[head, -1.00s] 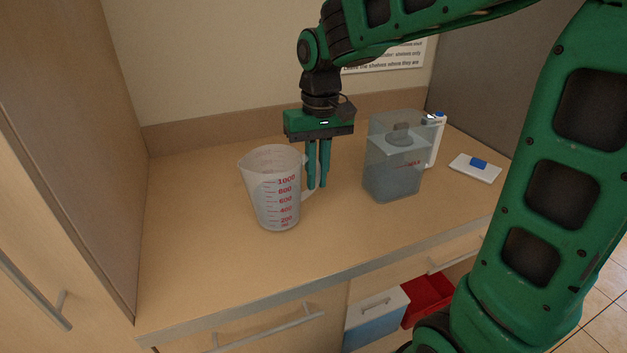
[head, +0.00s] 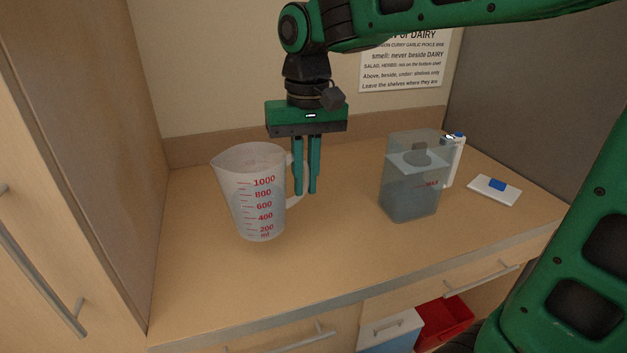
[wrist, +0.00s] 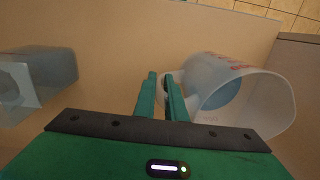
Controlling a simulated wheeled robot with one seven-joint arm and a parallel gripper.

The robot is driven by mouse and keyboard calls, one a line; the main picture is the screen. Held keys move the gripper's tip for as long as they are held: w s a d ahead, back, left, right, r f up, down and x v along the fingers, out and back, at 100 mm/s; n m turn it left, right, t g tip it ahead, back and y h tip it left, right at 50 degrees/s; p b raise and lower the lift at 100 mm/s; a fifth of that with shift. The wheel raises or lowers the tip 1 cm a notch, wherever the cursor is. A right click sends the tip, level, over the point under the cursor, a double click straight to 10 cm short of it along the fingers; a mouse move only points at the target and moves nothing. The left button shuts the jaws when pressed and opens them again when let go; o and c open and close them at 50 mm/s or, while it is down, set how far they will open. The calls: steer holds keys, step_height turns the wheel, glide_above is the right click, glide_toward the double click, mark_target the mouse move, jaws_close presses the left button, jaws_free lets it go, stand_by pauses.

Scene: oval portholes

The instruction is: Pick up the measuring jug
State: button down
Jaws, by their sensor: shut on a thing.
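The measuring jug (head: 250,200) is clear plastic with red markings up to 1000. It is at the left of the counter in the head view, leaning slightly, with its handle toward the right. My gripper (head: 306,191) points down at the jug's right side and is shut on the handle (head: 297,186). In the wrist view, the fingers of my gripper (wrist: 161,75) are close together beside the jug (wrist: 240,100), whose open mouth faces the camera side. A bluish round patch shows inside it. I cannot tell clearly whether its base is clear of the counter.
A clear water tank (head: 411,195) marked MAX stands to the right on the counter (head: 330,235). A tall cabinet side (head: 105,130) bounds the left.

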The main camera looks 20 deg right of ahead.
mark_target(266, 192)
steer(key=shift+s+a+r, duration=0.25)
steer(key=shift+a+r, duration=0.15)
steer(key=shift+a, duration=0.15)
steer(key=shift+s+a+r, duration=0.25)
steer(key=shift+a+r, duration=0.1)
steer(key=shift+a, duration=0.25)
steer(key=shift+s+a+r, duration=0.25)
steer(key=shift+a+r, duration=0.15)
steer(key=shift+a, duration=0.15)
steer(key=shift+s, duration=0.1)
